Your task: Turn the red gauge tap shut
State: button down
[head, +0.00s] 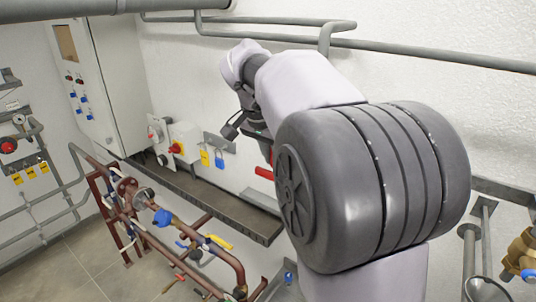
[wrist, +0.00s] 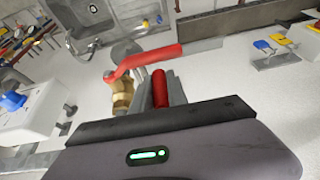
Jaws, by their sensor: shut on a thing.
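In the wrist view a red lever (wrist: 150,59) sits on a brass valve body (wrist: 122,92), just beyond my fingertips and to the left. My gripper (wrist: 160,88) is shut on a short red bar (wrist: 160,92), which shows between the two grey fingers. I cannot tell whether this bar is joined to the red lever. In the head view the red lever (head: 264,173) shows beside my arm, low against the white wall. My fingers are mostly hidden behind my arm there.
Yellow and blue padlocks (head: 220,159) hang on the wall left of my arm. A grey tray-like ledge (head: 200,195) runs below them. Pipes with a blue-handled valve (head: 162,217) stand at lower left. A grey cabinet (head: 95,75) is at upper left. Brass fittings (head: 522,252) are at far right.

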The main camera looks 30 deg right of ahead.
jog(key=shift+s+f+g, duration=0.2)
jog(key=shift+g, duration=0.1)
jog(key=c, duration=1.3)
grip_release()
jog(key=shift+r, duration=0.15)
jog(key=v, duration=1.7)
jog(key=shift+a, duration=0.2)
jog(key=shift+s, duration=0.1)
